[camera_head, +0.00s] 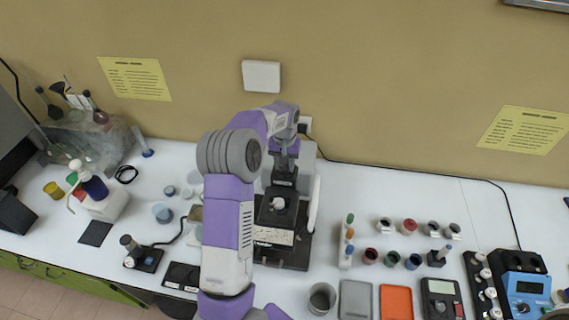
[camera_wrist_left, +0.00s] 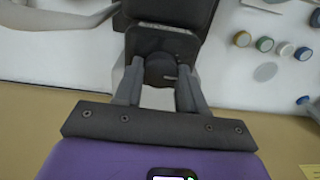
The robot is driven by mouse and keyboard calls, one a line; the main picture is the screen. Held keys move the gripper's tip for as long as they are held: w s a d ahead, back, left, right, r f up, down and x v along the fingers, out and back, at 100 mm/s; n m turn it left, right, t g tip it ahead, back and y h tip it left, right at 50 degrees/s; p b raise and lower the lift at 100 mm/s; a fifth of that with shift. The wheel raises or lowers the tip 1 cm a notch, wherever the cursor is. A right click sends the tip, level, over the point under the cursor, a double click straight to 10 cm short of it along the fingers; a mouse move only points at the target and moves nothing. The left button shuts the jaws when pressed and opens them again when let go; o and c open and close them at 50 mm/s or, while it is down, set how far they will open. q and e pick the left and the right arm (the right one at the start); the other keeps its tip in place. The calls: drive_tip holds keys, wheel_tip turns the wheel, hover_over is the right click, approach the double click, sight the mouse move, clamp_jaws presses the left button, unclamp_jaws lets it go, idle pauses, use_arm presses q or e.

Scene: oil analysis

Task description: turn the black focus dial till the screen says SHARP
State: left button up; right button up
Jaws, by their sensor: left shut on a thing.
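The black focus dial (camera_wrist_left: 160,68) shows in the left wrist view as a dark round knob with a small pale mark, on the black instrument (camera_wrist_left: 165,12). My left gripper (camera_wrist_left: 158,84) has a finger on each side of the dial and is shut on it. In the head view the black instrument (camera_head: 280,218) stands at the table's middle, with my left gripper (camera_head: 284,166) reaching down at its back. My arm hides part of the instrument, and the dial is hidden there. I cannot make out a screen reading. My right gripper is not in view.
Small bottles and jars (camera_head: 410,226) stand right of the instrument, near an orange tray (camera_head: 396,301) and a grey tray (camera_head: 355,299). A blue meter (camera_head: 526,287) is at the far right. A wash bottle (camera_head: 90,184) stands left. The wall is close behind.

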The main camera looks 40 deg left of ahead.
sight(284, 166)
use_arm(q)
drive_tip(key=shift+r+m, duration=0.15)
drive_tip(key=shift+m, duration=0.35)
drive_tip(key=o, duration=1.1)
wheel_tip(284, 166, up, 8)
drive_tip(key=shift+f+b, duration=0.25)
drive_tip(key=shift+b, duration=0.1)
